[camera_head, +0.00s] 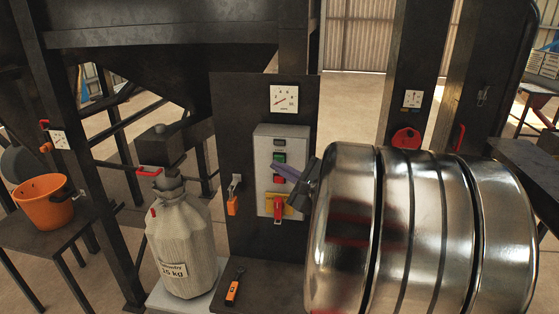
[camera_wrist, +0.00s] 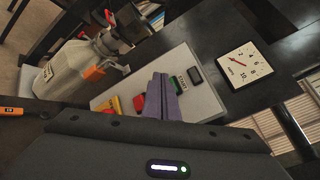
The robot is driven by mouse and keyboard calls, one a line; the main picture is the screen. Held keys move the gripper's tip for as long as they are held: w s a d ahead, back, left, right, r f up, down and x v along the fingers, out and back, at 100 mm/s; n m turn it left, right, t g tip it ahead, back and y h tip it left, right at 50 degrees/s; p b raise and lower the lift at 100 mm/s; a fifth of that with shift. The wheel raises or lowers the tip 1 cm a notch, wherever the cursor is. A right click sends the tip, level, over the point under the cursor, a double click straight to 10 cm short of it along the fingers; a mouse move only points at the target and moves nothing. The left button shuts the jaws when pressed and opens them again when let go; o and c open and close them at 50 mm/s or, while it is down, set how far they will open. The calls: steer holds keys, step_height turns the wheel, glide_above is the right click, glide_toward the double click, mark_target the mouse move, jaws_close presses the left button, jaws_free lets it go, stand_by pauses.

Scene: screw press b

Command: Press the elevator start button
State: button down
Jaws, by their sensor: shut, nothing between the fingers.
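A light grey control box (camera_head: 264,146) is mounted on a dark panel. It carries a green button (camera_head: 279,158), a red button (camera_head: 279,180) below it, and a red rotary switch (camera_head: 278,207) on a yellow plate. In the wrist view the shut fingers (camera_wrist: 160,80) point at the box face (camera_wrist: 205,97) and partly hide the buttons; contact cannot be told.
An orange-handled tool (camera_head: 233,288) lies on the dark surface below. A dial gauge (camera_head: 284,98) sits above the box. An orange bucket (camera_head: 48,202) stands on a table at far left.

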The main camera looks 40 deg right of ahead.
steer(key=shift+d, duration=0.1)
steer(key=shift+w+d, duration=0.2)
steer(key=shift+d, duration=0.05)
steer(key=shift+w+d, duration=0.3)
steer(key=shift+d, duration=0.05)
stand_by(1.0)
steer(key=shift+s+a, duration=0.55)
steer(key=shift+a, duration=0.15)
steer(key=shift+s+a, duration=0.1)
stand_by(0.4)
steer(key=shift+s+a, duration=0.75)
steer(key=shift+a, duration=0.2)
steer(key=shift+s+a, duration=0.7)
steer(key=shift+a, duration=0.25)
steer(key=shift+a, duration=0.1)
